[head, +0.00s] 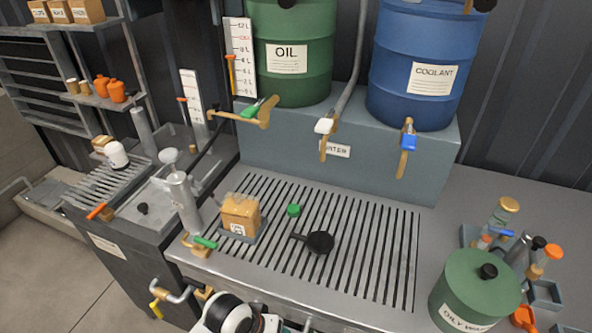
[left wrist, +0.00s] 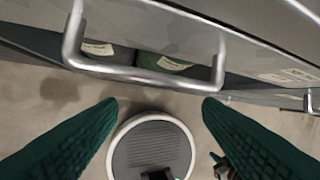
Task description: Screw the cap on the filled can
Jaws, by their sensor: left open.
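A squarish tan can (head: 240,214) with a white label stands upright on a small dark pad on the slatted grate. Its contents and mouth are too small to make out. A small green cap (head: 293,210) lies on the grate just right of it, apart from it. My left gripper (left wrist: 160,101) shows in the left wrist view with its two dark green fingers spread wide and nothing between them. It hangs before a metal bar handle (left wrist: 145,72), away from the can and cap. My right gripper is in neither view.
A black funnel-like piece (head: 320,242) lies on the grate (head: 375,255). A green oil drum (head: 290,85) and a blue coolant drum (head: 415,95) stand behind, with taps overhanging. A green lidded bin (head: 475,290) is at the right. The grate's right part is clear.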

